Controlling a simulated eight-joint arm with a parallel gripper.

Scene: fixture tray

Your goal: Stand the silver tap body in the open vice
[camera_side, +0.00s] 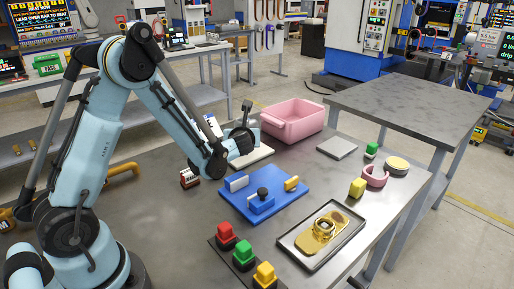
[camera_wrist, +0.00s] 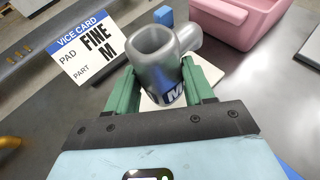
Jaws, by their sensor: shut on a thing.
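The silver tap body (camera_wrist: 160,62), a grey tube with a side branch and a letter M on it, is between the green fingers of my gripper (camera_wrist: 163,88) in the wrist view. My gripper is shut on it, with its open round end facing the camera. In the side view my gripper (camera_side: 240,143) is over a white plate (camera_side: 258,157); I cannot tell whether the tap body touches the plate. A blue base (camera_side: 285,205) with upright blocks, a black knob and a yellow piece looks like the vice. It stands nearer the side camera, apart from my gripper.
A vice card (camera_wrist: 85,45) reads pad FINE, part M. A pink bin (camera_side: 291,121) stands behind. A black-rimmed tray (camera_side: 290,240) holds golden parts. Red (camera_side: 226,233), green (camera_side: 243,252) and yellow (camera_side: 265,273) buttons line the front. A grey plate (camera_side: 337,147) lies right.

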